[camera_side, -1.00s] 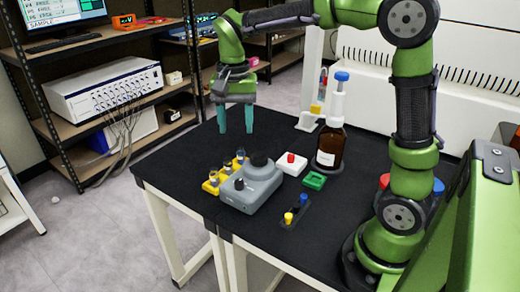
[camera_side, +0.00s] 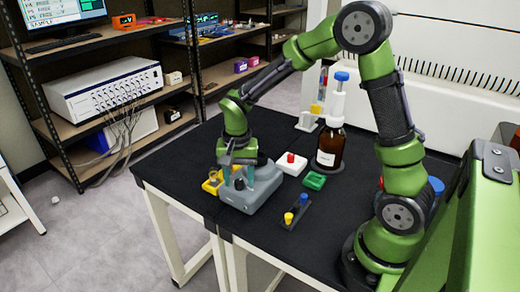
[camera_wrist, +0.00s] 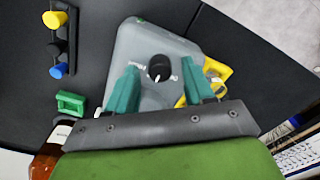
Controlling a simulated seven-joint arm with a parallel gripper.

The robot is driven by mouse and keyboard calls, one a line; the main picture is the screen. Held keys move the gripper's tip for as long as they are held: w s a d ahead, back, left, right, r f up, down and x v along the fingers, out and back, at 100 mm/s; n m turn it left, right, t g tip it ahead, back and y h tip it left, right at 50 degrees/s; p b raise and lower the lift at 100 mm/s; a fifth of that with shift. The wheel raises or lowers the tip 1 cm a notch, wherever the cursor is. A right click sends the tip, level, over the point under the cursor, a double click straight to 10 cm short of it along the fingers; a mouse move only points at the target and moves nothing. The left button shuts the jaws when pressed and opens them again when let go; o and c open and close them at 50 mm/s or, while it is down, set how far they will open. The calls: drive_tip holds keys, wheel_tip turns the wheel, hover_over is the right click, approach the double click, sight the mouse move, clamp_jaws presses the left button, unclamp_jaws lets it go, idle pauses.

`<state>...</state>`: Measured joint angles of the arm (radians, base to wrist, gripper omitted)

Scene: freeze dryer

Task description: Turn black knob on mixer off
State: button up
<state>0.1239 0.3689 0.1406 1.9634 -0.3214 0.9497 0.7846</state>
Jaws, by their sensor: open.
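The grey mixer (camera_side: 262,190) sits near the front left edge of the black table. Its black knob (camera_wrist: 159,68) has a white pointer mark and shows in the wrist view between my fingers. In the side view the knob (camera_side: 239,184) is on the mixer's front face. My gripper (camera_side: 239,180) is open, pointing down over the mixer, with one teal finger on each side of the knob. In the wrist view my gripper (camera_wrist: 160,85) shows a gap on both sides of the knob. Whether the fingers touch the mixer is unclear.
A yellow rack (camera_side: 211,184) stands close left of the mixer. A white box with a red button (camera_side: 291,163), a green block (camera_side: 314,180), a dark rack with yellow and blue caps (camera_side: 295,212) and a brown bottle (camera_side: 331,148) stand to the right.

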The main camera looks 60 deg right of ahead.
clamp_jaws()
idle(0.4)
drive_tip(key=shift+n, duration=0.3)
drive_tip(key=n, duration=0.5)
drive_tip(key=shift+n, duration=0.3)
drive_tip(key=n, duration=0.5)
drive_tip(key=shift+a+n, duration=0.1)
drive_tip(key=shift+n, duration=0.2)
unclamp_jaws()
